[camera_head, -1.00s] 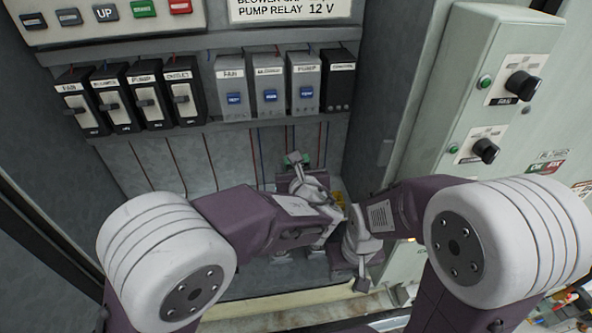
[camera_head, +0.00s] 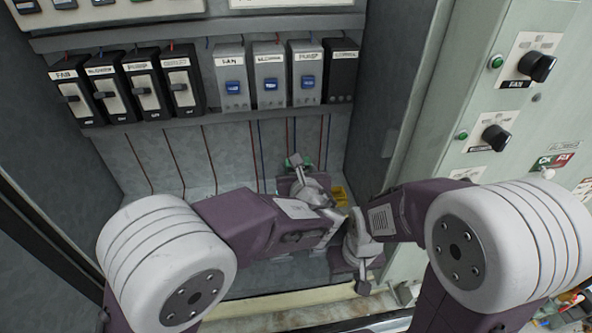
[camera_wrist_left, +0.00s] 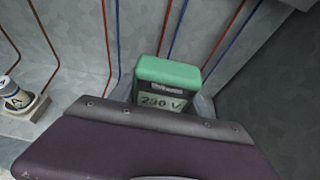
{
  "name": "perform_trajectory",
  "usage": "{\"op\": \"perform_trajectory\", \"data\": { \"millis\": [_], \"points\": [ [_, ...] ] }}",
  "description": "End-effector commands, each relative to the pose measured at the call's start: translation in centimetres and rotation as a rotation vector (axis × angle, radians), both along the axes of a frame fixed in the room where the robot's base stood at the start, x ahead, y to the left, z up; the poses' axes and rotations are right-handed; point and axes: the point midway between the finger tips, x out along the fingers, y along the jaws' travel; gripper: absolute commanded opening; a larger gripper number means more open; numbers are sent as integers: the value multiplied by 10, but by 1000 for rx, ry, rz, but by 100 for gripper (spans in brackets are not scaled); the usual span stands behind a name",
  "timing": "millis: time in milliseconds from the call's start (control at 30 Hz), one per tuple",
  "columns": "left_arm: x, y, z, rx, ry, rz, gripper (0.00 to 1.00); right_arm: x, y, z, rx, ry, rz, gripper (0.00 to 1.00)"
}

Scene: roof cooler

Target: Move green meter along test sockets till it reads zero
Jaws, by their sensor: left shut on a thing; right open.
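The green meter (camera_wrist_left: 168,82) stands at the foot of the cabinet's back wall in the left wrist view, and its display reads 230 V. My purple gripper body hides its lower part. In the head view only a small green bit of it (camera_head: 306,163) shows behind my left gripper (camera_head: 298,168), which is shut on it. My right gripper (camera_head: 362,284) is open and empty, pointing down near the cabinet's front edge.
Black switches (camera_head: 133,88) and grey relays (camera_head: 268,78) line the shelf above. Red and blue wires run down the back wall. A yellow thing (camera_head: 339,195) is partly hidden beside my left gripper. A cylinder marked A (camera_wrist_left: 16,97) stands left. A knob panel (camera_head: 510,110) is at right.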

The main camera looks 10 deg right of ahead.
Motion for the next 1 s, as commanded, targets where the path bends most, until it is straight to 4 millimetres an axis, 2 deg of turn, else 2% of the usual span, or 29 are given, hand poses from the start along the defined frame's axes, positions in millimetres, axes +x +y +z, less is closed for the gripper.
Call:
{"op": "perform_trajectory", "data": {
  "millis": [1000],
  "points": [
    [0,0,-4,-1,-1,0,0,0,0,-8,0,0,0,46]
  ]
}}
